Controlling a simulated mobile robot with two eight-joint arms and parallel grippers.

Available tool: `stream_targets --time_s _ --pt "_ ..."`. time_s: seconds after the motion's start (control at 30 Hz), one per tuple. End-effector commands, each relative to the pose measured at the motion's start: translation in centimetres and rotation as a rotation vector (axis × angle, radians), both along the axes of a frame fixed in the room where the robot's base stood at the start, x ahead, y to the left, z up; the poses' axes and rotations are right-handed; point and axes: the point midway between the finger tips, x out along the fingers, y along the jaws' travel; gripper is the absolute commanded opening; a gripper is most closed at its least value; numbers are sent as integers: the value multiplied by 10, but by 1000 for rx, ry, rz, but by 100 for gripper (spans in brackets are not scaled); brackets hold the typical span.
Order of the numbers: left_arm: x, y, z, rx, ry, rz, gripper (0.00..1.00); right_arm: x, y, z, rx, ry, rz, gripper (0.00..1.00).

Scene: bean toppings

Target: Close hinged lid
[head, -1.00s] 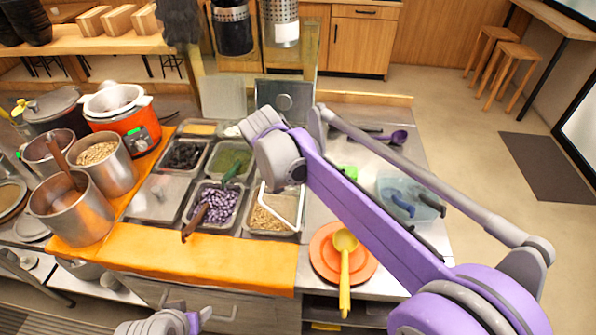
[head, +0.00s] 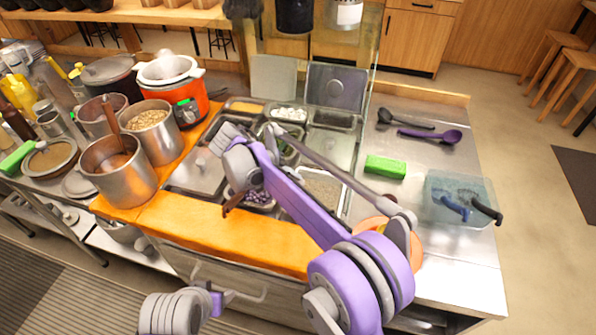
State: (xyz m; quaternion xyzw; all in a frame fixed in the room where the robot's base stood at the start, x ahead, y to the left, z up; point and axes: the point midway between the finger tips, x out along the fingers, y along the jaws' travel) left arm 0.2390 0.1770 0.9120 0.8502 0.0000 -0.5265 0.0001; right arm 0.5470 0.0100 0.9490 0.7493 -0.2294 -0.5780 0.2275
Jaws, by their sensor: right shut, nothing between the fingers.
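Two lids stand upright at the back of the topping station: a pale lid (head: 273,78) and a grey metal lid (head: 337,88) with a small oval recess. A flat metal lid (head: 196,172) lies over the front left compartment. My right gripper (head: 224,137) is shut and empty, above the left part of the station, near the flat lid; contact cannot be told. My right arm hides much of the middle compartments. The purple beans (head: 258,196) show only partly beneath it. Part of my left arm shows at the bottom, but its gripper is not visible.
Steel pots (head: 118,172) and an orange cooker (head: 188,103) crowd the left. An orange board (head: 215,232) runs along the front. A green block (head: 385,167), a purple ladle (head: 432,136) and a clear bin (head: 460,186) lie right. A clear panel rises behind the station.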

Motion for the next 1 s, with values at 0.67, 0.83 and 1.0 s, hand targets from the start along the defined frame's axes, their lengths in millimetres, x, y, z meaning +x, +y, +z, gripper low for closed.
stream_targets --time_s 0.67,0.83,1.0 --pt "-1 0 -5 0 2 0 64 1 6 -19 6 3 0 0" --pt "-1 0 -5 0 2 0 64 1 6 -18 6 3 0 0" --pt "1 0 6 0 -3 0 64 4 0 -3 3 0 -1 0"
